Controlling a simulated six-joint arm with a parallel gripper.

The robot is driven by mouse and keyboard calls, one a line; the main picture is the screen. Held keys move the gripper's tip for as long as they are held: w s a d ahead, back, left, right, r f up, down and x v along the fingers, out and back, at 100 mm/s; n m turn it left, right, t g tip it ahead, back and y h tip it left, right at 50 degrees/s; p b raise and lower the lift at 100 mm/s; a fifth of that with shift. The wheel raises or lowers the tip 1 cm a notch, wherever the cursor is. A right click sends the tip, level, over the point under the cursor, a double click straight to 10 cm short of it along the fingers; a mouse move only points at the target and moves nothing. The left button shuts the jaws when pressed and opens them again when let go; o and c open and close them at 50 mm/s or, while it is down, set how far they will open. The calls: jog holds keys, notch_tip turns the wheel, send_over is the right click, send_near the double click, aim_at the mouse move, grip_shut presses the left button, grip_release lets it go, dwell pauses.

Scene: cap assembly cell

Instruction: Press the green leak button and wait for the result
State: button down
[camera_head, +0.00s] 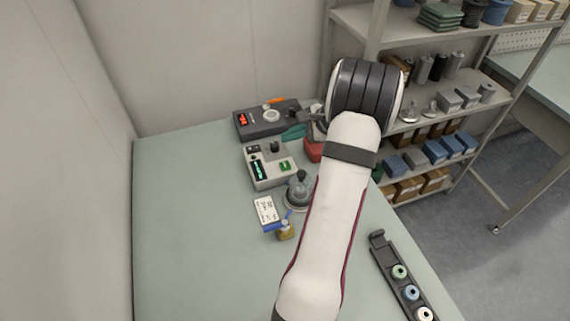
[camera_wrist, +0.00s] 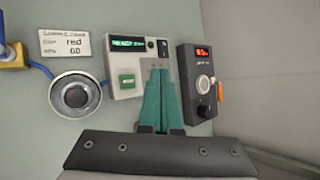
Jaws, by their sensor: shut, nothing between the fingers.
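The leak tester is a light grey box (camera_head: 270,179) with a lit green display, and it also shows in the wrist view (camera_wrist: 122,55). Its square green button (camera_wrist: 127,80) sits on its top face below the display; the button shows in the head view too (camera_head: 285,166). My gripper (camera_wrist: 160,68) has teal fingers that lie together, shut and empty. In the wrist view the fingertips overlap the tester's right side, to the right of the button. In the head view my gripper (camera_head: 294,131) is behind the tester. The display's text is too small to read surely.
A dark box (camera_head: 258,121) with a red display stands behind the tester. A round metal fixture (camera_wrist: 75,95), a written card (camera_wrist: 66,45) and a yellow block (camera_wrist: 14,56) are nearby. A red object (camera_head: 313,150) is partly hidden by my arm. A rack with rings (camera_head: 400,272) lies right.

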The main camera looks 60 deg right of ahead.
aim_at(289, 165)
notch_tip(289, 165, down, 8)
jog(key=shift+r, duration=0.25)
dwell(2.0)
jog(key=shift+f, duration=0.4)
jog(key=shift+f, duration=0.45)
dwell(0.4)
jog(key=shift+r, duration=0.9)
jog(key=shift+r, duration=2.5)
